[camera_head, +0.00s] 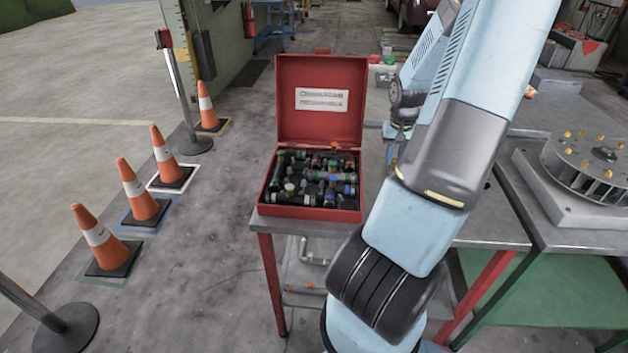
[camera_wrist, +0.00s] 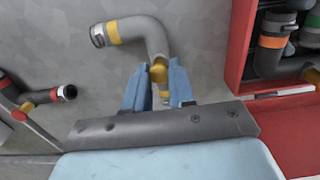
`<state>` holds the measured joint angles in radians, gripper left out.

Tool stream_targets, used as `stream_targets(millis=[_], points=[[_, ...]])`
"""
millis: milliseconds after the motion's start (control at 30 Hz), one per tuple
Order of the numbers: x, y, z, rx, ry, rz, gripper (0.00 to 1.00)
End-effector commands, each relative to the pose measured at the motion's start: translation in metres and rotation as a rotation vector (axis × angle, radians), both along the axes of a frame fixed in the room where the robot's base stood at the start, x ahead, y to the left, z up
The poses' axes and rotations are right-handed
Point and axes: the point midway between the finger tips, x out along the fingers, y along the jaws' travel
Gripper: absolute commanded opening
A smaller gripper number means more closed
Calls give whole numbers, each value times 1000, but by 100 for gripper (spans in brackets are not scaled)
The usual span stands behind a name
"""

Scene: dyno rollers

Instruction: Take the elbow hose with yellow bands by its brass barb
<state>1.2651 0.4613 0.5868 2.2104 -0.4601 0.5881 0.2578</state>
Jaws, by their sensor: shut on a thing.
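In the wrist view my gripper (camera_wrist: 157,84) is shut on the yellow-brass barb (camera_wrist: 158,71) of a grey elbow hose (camera_wrist: 150,32). The hose rises from between the blue fingers and bends to the upper left. In the head view my arm hides the gripper and hose.
An open red case (camera_head: 265,195) of dark hoses stands on the metal table (camera_head: 290,223); its red wall (camera_wrist: 238,45) is close to the right in the wrist view. A round finned part (camera_head: 605,160) is at right.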

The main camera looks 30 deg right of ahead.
Motion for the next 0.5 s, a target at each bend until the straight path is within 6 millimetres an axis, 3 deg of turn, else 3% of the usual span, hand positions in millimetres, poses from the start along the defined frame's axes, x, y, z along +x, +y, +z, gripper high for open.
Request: stream_targets(millis=[500], points=[[0,0,34,-2,0,1,0]])
